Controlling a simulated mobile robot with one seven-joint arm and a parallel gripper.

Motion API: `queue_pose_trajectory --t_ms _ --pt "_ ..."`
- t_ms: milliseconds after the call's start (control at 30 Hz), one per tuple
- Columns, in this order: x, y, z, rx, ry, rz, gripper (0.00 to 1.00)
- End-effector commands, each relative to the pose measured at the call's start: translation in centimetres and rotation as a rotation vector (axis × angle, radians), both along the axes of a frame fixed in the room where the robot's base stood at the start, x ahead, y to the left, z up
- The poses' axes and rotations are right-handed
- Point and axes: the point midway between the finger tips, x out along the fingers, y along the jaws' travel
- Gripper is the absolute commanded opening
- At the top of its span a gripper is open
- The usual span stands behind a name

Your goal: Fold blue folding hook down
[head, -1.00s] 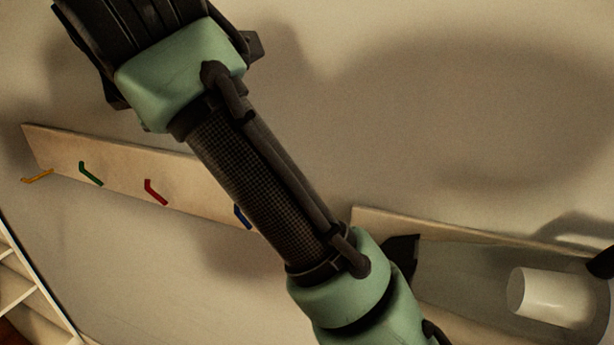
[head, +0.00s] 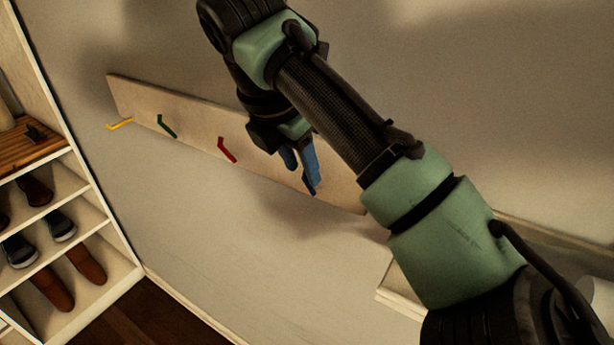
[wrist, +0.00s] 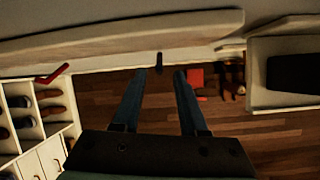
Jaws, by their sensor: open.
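The pale hook board (head: 190,118) is on the wall and carries a yellow hook (head: 119,124), a green hook (head: 166,126) and a red hook (head: 227,150). My gripper (head: 302,172) is at the right part of the board, its blue-grey fingers open. The blue hook (head: 309,184) shows only as a small dark blue piece by the fingertips, mostly hidden. In the wrist view, a small dark piece (wrist: 159,62), likely this hook, lies just beyond the gap of my gripper (wrist: 160,74). I cannot tell whether they touch.
A shoe rack (head: 75,215) stands at the left, with several shoes on its shelves. A white ledge (head: 400,298) sits below my arm at the right. The wall below the board is clear, above a dark wooden floor (head: 165,315).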

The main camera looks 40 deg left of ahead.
Motion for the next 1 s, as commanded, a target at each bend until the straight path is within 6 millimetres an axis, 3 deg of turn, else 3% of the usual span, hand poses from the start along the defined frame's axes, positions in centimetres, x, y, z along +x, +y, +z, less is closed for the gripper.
queue_pose_trajectory --t_ms 100,300,667,900,1000 --pt "0.9 0.0 -2.0 -0.001 0.003 -0.002 0.42" --pt "1.7 0.2 -4.0 0.001 0.001 -0.001 0.42" --pt "2.0 0.2 -4.6 0.002 -0.001 -0.001 0.42" --pt "2.0 0.2 -4.5 0.002 -0.001 -0.002 0.01" --pt "2.0 0.2 -4.5 0.002 -0.001 -0.002 0.0"
